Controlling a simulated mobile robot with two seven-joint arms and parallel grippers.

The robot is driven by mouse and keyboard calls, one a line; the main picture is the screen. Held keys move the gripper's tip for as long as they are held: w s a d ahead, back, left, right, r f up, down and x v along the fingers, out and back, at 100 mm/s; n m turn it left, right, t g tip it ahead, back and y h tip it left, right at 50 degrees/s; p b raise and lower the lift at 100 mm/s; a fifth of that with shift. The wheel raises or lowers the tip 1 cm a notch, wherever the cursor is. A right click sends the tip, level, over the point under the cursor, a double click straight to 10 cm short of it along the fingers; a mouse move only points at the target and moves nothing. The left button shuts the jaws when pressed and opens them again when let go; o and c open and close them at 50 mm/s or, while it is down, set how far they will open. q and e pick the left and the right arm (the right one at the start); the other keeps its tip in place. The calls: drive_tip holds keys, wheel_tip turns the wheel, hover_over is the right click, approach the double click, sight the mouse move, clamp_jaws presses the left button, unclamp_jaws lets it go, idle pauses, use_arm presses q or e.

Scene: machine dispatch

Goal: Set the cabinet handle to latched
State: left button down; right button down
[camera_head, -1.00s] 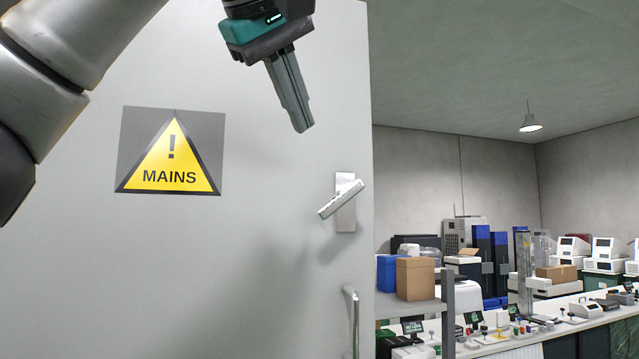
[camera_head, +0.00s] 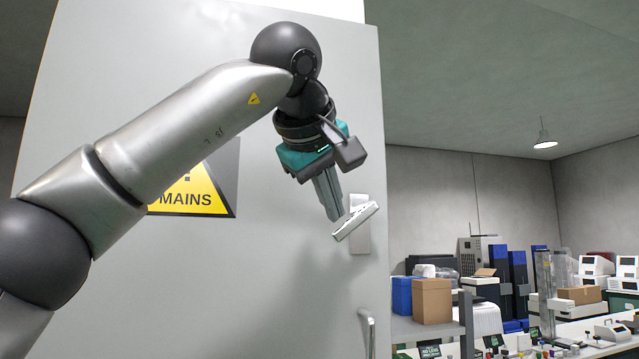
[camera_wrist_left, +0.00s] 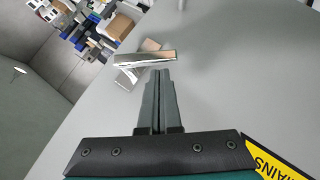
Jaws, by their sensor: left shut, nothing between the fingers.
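The cabinet handle (camera_head: 356,221) is a short silver lever on a light backplate (camera_head: 361,240) near the right edge of the grey cabinet door (camera_head: 270,290). The lever is tilted, its free left end lower than its right end. My left gripper (camera_head: 336,217) is shut and empty, pointing down with its fingertips right at the upper left part of the lever. In the left wrist view the lever (camera_wrist_left: 146,59) lies just beyond the fingertips (camera_wrist_left: 160,74); I cannot tell whether they touch. My right gripper is not in view.
A vertical bar handle (camera_head: 367,330) is lower on the door. A yellow MAINS sign (camera_head: 190,200) is partly hidden behind my left arm. To the right, shelves and benches hold boxes (camera_head: 432,300) and lab equipment.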

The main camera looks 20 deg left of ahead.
use_arm(q)
drive_tip(key=shift+d+f, duration=0.1)
drive_tip(key=shift+f, duration=0.1)
idle(0.3)
drive_tip(key=shift+f+b, duration=0.25)
drive_tip(key=shift+b, duration=0.3)
drive_tip(key=shift+f+n+t+h, duration=0.1)
drive_tip(key=shift+n+t+h, duration=0.2)
drive_tip(key=f+n+t+h+b, duration=0.1)
drive_tip(key=b, duration=0.3)
drive_tip(key=w+d+f+n+t+h+b, duration=0.1)
drive_tip(key=f+n+t+b, duration=0.1)
drive_tip(key=b, duration=0.2)
drive_tip(key=d+f+n+t+h+b, duration=0.1)
drive_tip(key=t+b, duration=0.1)
drive_tip(key=b, duration=0.2)
drive_tip(key=shift+w+f+b, duration=0.15)
drive_tip(key=shift+w+b, duration=0.05)
drive_tip(key=shift+b, duration=0.2)
drive_tip(key=shift+w, duration=0.1)
